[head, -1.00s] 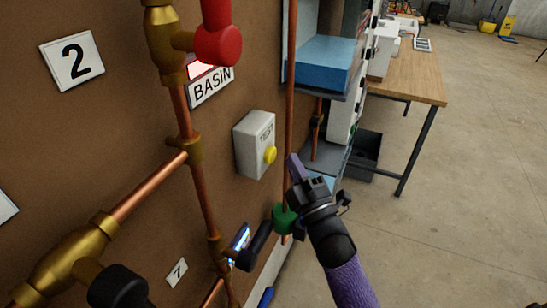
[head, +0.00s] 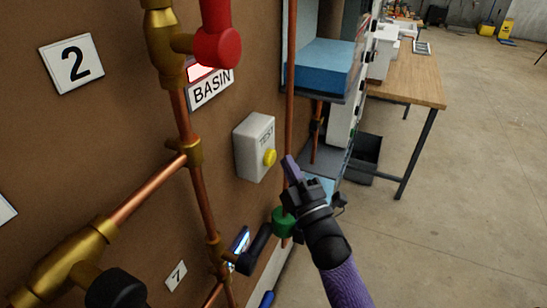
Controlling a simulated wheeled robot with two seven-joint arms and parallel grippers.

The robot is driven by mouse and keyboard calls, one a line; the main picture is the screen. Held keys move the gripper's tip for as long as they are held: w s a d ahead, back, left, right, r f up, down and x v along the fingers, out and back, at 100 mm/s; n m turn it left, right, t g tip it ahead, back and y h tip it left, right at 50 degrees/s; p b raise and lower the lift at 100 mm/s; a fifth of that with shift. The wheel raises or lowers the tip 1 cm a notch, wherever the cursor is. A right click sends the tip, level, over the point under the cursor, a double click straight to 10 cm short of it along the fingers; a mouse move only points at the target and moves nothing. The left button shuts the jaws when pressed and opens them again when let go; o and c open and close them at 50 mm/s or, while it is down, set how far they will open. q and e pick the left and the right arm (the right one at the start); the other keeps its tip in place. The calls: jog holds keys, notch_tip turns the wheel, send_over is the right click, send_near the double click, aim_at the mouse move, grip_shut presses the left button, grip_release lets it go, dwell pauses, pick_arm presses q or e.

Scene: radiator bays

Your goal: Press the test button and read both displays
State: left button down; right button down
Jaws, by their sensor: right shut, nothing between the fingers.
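The test box (head: 252,146) is a pale grey box on the brown wall panel, marked TEST, with a round yellow button (head: 270,157) on its face. My right gripper (head: 290,166) is shut and empty, its purple fingertips just right of the button. I cannot tell whether the tips touch it. A lit display (head: 203,70) shows above the BASIN label (head: 211,90), partly hidden by the red valve handle. Another lit bluish display (head: 240,240) sits low on the panel, partly hidden by pipework. I cannot read either display. My left gripper is out of view.
Copper pipes with brass fittings (head: 186,152) run over the panel. A red handle (head: 217,46), a green knob (head: 284,222) and black handles stick out from it. A vertical copper pipe (head: 290,70) stands right of the test box. A wooden bench (head: 413,84) is beyond; floor at right is open.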

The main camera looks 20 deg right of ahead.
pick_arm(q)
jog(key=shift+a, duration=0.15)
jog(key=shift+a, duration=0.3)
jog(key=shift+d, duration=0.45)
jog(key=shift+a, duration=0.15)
pick_arm(e)
jog(key=shift+w+a, duration=0.25)
jog(key=shift+w, duration=0.1)
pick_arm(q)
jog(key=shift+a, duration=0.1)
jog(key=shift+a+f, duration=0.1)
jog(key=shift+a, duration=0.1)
